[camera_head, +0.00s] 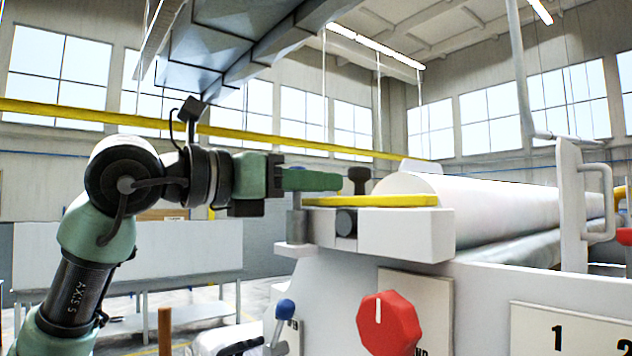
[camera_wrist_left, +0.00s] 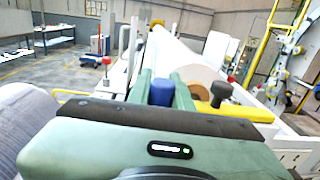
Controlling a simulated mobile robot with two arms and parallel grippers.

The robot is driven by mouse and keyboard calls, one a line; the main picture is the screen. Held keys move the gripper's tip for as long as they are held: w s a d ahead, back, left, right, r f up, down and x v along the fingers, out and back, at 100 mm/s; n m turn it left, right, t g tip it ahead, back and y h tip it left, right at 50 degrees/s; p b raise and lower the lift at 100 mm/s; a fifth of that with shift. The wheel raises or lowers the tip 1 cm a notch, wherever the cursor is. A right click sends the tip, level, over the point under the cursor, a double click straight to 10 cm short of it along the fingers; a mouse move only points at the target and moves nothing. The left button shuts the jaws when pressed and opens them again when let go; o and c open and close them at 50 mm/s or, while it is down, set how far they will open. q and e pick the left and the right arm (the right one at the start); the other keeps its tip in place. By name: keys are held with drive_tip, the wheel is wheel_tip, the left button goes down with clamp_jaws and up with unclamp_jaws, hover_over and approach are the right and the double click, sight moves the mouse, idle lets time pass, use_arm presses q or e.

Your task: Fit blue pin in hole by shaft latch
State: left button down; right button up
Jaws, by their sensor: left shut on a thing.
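My left gripper (camera_head: 312,180) is shut on the blue pin, whose blue top (camera_wrist_left: 162,92) shows between the two green fingers in the left wrist view. The yellow shaft latch (camera_head: 372,201) lies flat just right of the fingers, with a black knob (camera_head: 359,178). It also shows in the wrist view (camera_wrist_left: 250,112). My right gripper is not in view.
A dark round shaft end (camera_head: 346,222) sits in the white block under the latch. A large white roll (camera_head: 490,205) extends behind. A red knob (camera_head: 389,322) and a blue-ball lever (camera_head: 285,309) are on the machine's front. A white handle (camera_head: 600,202) stands right.

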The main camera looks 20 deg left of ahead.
use_arm(q)
drive_tip(key=shift+f, duration=0.3)
drive_tip(key=c, duration=1.2)
unclamp_jaws()
drive_tip(key=b+v, duration=0.3)
drive_tip(key=v, duration=0.4)
drive_tip(key=shift+s+a, duration=0.25)
drive_tip(key=shift+s, duration=0.05)
